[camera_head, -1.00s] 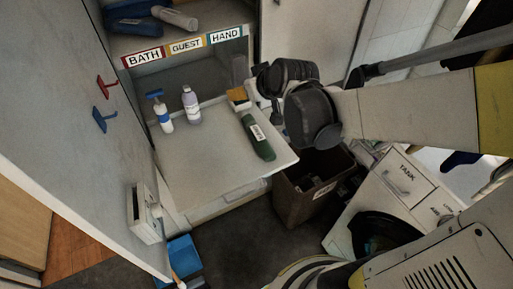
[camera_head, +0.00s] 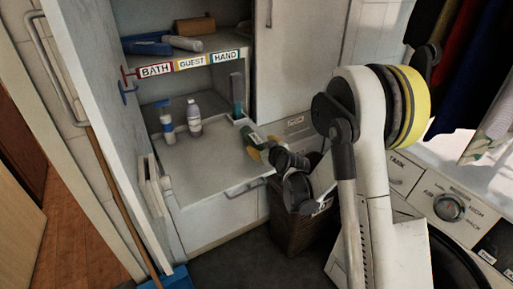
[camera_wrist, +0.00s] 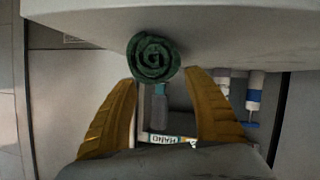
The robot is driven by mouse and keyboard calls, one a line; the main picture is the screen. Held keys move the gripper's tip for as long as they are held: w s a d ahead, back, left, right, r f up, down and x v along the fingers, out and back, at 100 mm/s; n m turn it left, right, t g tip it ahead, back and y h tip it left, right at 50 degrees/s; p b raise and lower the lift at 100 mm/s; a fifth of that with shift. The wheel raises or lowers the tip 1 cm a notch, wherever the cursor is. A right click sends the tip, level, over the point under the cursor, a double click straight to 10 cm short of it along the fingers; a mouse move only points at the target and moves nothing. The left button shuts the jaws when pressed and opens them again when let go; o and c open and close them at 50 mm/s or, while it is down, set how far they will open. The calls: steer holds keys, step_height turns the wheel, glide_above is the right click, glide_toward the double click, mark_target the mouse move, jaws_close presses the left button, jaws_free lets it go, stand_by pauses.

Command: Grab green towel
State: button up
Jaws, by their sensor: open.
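My dark wrist hides part of the near end in the head view.
The pull-out shelf (camera_head: 205,178) also bears a purple-white bottle (camera_head: 194,119) and a blue-topped bottle (camera_head: 166,122) at left. A grey-green upright item (camera_head: 237,95) stands behind. A dark bin (camera_head: 300,232) is below right; the open cabinet door (camera_head: 98,110) bounds the left.

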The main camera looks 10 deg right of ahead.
mark_target(255, 142)
steer(key=b+x, duration=0.1)
steer(key=x, duration=0.1)
steer(key=b+x, duration=0.1)
steer(key=x, duration=0.1)
steer(key=shift+w+a+f, duration=0.2)
steer(key=shift+a+f, duration=0.05)
steer(key=shift+f, duration=0.15)
steer(key=shift+w+b, duration=0.35)
steer(key=shift+w, duration=0.15)
steer(key=c, duration=1)
